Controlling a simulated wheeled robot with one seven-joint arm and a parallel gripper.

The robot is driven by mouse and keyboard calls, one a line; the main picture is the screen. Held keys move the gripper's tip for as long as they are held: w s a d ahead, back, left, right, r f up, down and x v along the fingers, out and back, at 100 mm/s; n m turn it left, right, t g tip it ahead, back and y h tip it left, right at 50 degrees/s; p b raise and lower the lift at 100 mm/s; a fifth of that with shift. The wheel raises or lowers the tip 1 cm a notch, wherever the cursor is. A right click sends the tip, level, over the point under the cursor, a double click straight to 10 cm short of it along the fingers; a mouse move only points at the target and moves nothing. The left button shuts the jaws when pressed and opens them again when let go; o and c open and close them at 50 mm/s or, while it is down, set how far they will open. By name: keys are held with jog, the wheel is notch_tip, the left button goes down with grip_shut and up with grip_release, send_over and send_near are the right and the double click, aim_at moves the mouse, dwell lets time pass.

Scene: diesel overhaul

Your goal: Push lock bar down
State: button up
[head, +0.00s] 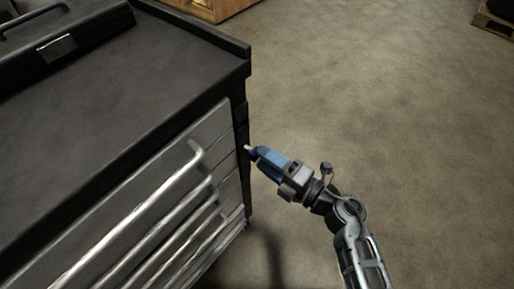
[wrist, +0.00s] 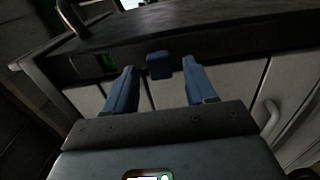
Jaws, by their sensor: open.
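The lock bar appears to be the dark strip (head: 240,125) down the right front corner of the grey tool cabinet. In the wrist view, the dark strip (wrist: 210,62) runs across the picture and carries a small blue block (wrist: 159,64) and a green patch (wrist: 107,62). My gripper (head: 251,151) is beside this corner, blue fingers pointing at the strip. In the wrist view, my open gripper (wrist: 158,72) has one finger on each side of the blue block. Nothing is held, and I cannot tell whether either finger touches the block.
The cabinet's drawer fronts have long metal handles (head: 150,222) that stick out left of my gripper. A dark case (head: 60,38) lies on the cabinet top (head: 110,85). The concrete floor (head: 380,100) to the right is clear. A pallet (head: 494,20) is far off.

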aim_at(258, 157)
jog(key=shift+x, duration=1.95)
jog(key=shift+c, duration=0.4)
grip_shut()
jog(key=shift+s+f, duration=0.1)
jog(key=shift+f, duration=0.05)
